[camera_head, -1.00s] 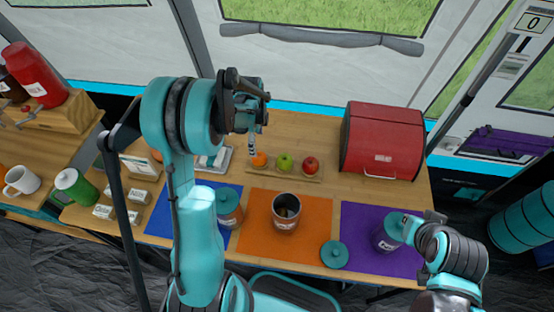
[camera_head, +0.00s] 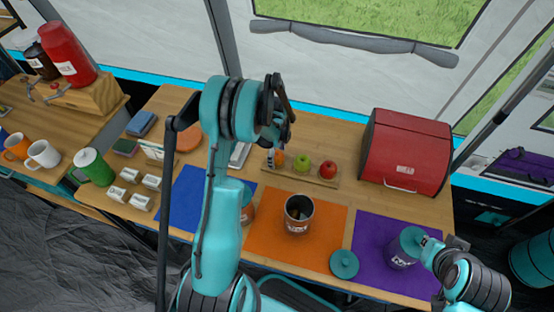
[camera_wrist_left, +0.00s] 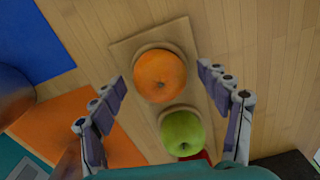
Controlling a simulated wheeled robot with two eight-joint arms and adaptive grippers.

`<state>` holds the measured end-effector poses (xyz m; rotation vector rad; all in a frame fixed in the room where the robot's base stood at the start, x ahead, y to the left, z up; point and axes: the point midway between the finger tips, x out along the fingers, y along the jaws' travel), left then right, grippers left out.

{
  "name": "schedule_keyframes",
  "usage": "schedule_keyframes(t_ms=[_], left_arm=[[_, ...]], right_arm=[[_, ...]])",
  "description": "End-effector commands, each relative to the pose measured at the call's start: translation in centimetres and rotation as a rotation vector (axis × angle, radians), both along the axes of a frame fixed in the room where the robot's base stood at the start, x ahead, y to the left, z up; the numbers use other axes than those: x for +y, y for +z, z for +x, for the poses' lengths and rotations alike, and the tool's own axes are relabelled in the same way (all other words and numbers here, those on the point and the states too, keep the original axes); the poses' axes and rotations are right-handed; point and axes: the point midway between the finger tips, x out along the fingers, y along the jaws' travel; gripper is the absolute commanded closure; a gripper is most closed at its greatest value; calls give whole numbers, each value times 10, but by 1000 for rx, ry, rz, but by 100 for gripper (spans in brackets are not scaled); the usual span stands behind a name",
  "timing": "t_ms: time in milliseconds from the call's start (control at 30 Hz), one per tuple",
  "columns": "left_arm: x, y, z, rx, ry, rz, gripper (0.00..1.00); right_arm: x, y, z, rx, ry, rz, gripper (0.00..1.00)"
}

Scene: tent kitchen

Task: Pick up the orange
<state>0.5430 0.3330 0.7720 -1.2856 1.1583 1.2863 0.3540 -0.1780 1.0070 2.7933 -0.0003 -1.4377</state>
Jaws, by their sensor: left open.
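The orange (camera_head: 278,158) sits at the left end of a small wooden board (camera_head: 311,174), beside a green apple (camera_head: 302,161) and a red apple (camera_head: 328,169). In the left wrist view the orange (camera_wrist_left: 160,76) rests in a round recess, with the green apple (camera_wrist_left: 182,133) just below it. My left gripper (camera_head: 277,150) is over the orange and partly covers it in the head view. In the wrist view its fingers (camera_wrist_left: 165,90) are spread wide on either side, apart from the orange. My right gripper (camera_head: 428,248) is beside a purple canister (camera_head: 400,256); its fingers are unclear.
A red bread box (camera_head: 405,150) stands right of the fruit board. An open canister (camera_head: 297,214) stands on the orange mat in front, with a teal lid (camera_head: 344,263) nearby.

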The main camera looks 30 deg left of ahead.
Motion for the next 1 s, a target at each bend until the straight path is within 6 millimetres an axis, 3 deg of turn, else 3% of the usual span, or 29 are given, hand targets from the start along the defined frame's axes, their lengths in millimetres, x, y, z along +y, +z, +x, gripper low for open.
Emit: schedule_keyframes(t_ms=[67,267,300,667,833,967,1000], left_arm=[[0,1,0,0,0,0,24],[0,1,0,0,0,0,74],[0,1,0,0,0,0,79],[0,5,0,0,0,0,79],[0,22,0,0,0,0,79],[0,48,0,0,0,0,79],[-10,51,-3,0,-3,0,79]], right_arm=[[0,1,0,0,0,0,100],[0,1,0,0,0,0,100],[0,1,0,0,0,0,100],[0,3,0,0,0,0,100],[0,11,0,0,0,0,100],[0,22,0,0,0,0,100],[0,23,0,0,0,0,100]])
